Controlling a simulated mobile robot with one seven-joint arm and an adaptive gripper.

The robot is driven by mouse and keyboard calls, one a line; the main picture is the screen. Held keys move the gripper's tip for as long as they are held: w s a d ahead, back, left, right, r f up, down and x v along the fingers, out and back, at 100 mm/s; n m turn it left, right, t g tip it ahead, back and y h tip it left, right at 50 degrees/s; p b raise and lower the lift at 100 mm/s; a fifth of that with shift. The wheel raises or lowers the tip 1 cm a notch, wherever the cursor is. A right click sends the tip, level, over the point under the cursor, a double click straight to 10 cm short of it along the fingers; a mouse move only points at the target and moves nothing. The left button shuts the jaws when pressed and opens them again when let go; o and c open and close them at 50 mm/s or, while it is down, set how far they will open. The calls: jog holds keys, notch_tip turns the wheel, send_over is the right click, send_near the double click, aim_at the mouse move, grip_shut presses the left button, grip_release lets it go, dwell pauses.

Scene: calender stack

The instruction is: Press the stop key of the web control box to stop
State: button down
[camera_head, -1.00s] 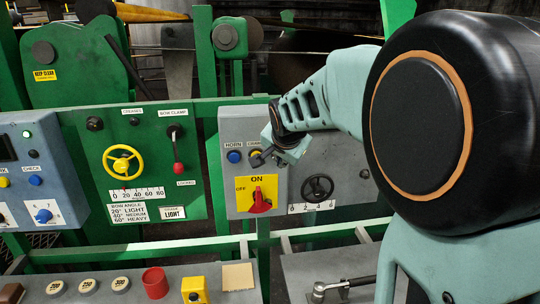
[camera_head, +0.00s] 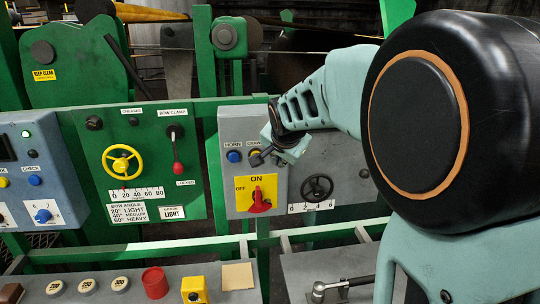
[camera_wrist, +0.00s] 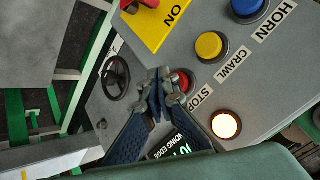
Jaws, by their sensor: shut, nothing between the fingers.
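The web control box (camera_head: 229,188) is the grey panel with HORN and CRAWL labels, left of my arm. In the wrist view, its red stop key (camera_wrist: 186,80) sits beside the STOP label (camera_wrist: 200,98), partly covered by my fingertips. My gripper (camera_wrist: 164,92) is shut and empty, its tips at the left edge of the key. Whether they touch it cannot be told.
Near the stop key are the yellow crawl key (camera_wrist: 209,45), the blue horn key (camera_head: 234,156) and a lit button (camera_wrist: 226,125). Below are the red ON/OFF switch (camera_head: 259,200) and a black handwheel (camera_head: 317,188). A green panel (camera_head: 90,150) stands to the left.

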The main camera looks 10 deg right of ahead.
jog(key=shift+w, duration=0.4)
jog(key=shift+w, duration=0.5)
dwell(0.7)
jog(key=shift+s, duration=0.1)
jog(key=shift+s+b, duration=0.75)
jog(key=shift+s, duration=0.1)
jog(key=s+b, duration=0.3)
jog(key=s, duration=0.2)
dwell(0.6)
